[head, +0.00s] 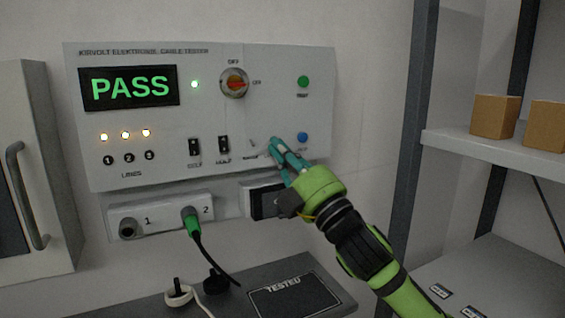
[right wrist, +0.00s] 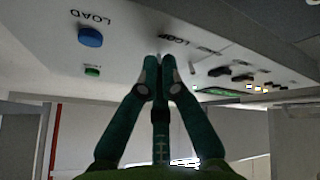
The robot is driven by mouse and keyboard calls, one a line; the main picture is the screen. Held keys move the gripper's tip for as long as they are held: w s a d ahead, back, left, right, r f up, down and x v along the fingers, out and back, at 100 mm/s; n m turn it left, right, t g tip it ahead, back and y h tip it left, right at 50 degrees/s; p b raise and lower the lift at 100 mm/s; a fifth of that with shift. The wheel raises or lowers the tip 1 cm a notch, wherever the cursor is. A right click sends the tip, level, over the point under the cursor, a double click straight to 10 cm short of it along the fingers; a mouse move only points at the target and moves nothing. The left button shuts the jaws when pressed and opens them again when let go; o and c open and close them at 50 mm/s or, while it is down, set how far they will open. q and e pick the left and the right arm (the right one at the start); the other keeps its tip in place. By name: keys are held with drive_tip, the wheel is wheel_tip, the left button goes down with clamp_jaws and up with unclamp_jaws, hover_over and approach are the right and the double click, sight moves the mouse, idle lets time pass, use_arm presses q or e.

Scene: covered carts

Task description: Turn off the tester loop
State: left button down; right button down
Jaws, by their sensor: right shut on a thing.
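The cable tester (head: 212,65) is a pale wall panel with a lit green PASS display (head: 129,87). My right gripper (head: 272,146) reaches up from the lower right to the panel's lower part, left of a blue button (head: 302,137). Its teal fingers are shut on the loop switch, which they mostly hide. In the right wrist view, the fingertips (right wrist: 164,62) are together at the panel beside a label that seems to read LOOP (right wrist: 175,38); the blue button (right wrist: 90,37) stands apart. My left gripper is not in view.
Two black rocker switches (head: 194,147) (head: 223,144) sit left of my fingers. A red-orange rotary switch (head: 234,83) and a green button (head: 303,82) are above. A green plug (head: 190,220) is in socket 2. Shelves with cardboard boxes (head: 494,116) stand at right.

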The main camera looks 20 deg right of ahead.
drive_tip(key=shift+r, duration=0.15)
drive_tip(key=c, duration=1.4)
unclamp_jaws()
drive_tip(key=shift+c, duration=0.2)
